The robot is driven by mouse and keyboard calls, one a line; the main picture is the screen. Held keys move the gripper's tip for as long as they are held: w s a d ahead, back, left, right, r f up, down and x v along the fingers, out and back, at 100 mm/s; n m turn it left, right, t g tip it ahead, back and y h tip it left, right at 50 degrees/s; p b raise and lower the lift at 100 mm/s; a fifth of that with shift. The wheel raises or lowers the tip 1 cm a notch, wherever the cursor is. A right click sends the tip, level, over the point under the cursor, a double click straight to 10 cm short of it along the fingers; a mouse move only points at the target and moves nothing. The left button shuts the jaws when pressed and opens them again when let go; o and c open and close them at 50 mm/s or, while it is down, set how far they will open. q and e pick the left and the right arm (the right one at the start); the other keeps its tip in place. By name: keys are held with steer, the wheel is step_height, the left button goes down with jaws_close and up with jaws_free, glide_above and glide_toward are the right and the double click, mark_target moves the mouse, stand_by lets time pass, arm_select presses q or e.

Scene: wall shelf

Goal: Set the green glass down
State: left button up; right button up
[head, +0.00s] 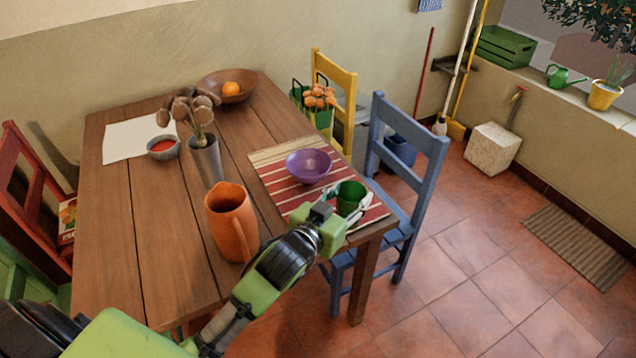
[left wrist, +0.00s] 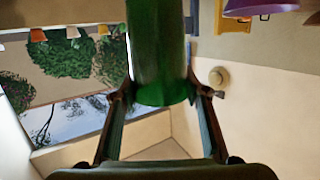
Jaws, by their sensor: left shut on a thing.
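The green glass (head: 350,193) is at the near right corner of the striped mat (head: 272,165), to the right of the purple bowl (head: 308,166). My left gripper (head: 352,208) is shut on it, a finger on each side. In the left wrist view the green glass (left wrist: 158,50) stands between the two fingers of my left gripper (left wrist: 161,92). I cannot tell whether the glass touches the mat or hangs just above it. My right gripper is not in view.
An orange pitcher (head: 229,222) stands left of my left arm. A vase (head: 206,160), a grey bowl (head: 163,147) and a wooden bowl (head: 243,93) are farther back on the table. A blue chair (head: 410,150) stands close to the table's right edge.

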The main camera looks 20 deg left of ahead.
arm_select(q)
steer(key=w+a+r+p, duration=0.1)
steer(key=w+a+r, duration=0.2)
steer(key=w, duration=0.5)
steer(key=shift+w+d+f, duration=0.1)
steer(key=shift+w+f, duration=0.05)
steer(key=shift+f, duration=2.25)
steer(key=shift+w+d+f, duration=0.1)
steer(key=shift+w+f, duration=0.05)
steer(key=shift+f, duration=2.2)
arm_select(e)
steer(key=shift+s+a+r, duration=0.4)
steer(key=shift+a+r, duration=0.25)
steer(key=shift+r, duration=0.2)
arm_select(q)
steer(key=o, duration=1.1)
steer(key=shift+f, duration=0.15)
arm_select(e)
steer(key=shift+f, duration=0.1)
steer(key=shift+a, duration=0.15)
arm_select(q)
steer(key=v, duration=1.2)
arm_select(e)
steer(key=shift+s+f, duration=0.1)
